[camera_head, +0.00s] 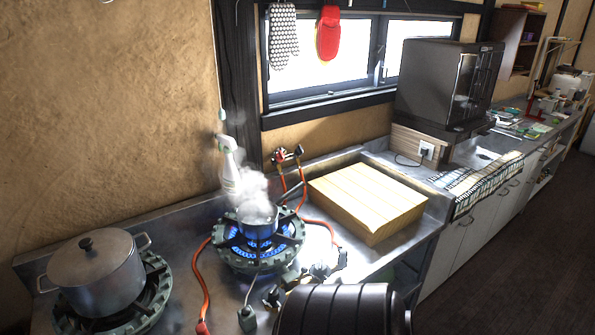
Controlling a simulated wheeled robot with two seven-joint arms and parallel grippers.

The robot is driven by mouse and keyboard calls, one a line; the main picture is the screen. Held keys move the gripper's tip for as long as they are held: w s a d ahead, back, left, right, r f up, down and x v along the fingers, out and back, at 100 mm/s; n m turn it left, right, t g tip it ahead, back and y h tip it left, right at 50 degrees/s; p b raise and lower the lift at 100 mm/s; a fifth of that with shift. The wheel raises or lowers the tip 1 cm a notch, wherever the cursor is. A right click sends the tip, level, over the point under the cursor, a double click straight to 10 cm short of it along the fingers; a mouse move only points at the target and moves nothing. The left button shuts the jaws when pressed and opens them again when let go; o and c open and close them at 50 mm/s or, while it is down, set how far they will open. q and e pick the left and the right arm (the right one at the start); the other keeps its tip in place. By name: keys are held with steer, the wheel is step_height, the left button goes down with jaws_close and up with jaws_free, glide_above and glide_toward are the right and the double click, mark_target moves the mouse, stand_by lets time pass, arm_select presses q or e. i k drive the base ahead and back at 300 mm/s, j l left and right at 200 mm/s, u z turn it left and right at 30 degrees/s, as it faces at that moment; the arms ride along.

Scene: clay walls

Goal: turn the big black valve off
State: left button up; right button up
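A lit gas burner (229,252) with blue flames stands on the metal counter, and a small steaming pot (257,229) sits on it. Dark valve knobs show at the burner's front, one at the lower left (247,318), one beside it (272,297) and one to the right (320,270). Two small taps, one reddish (280,155) and one dark (298,152), sit on the wall fitting behind, with orange hoses (302,180) running down. I cannot tell for sure which is the big black valve. Neither of my grippers is in view.
A lidded pot (96,273) stands on a second burner at the left. A wooden board (367,198) covers part of the counter right of the flames. A white spray bottle (230,165) stands behind the steam. A dark oven (446,82) stands farther right. Floor (520,255) is clear at right.

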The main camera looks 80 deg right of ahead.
mark_target(321, 268)
steer(key=z, duration=2.2)
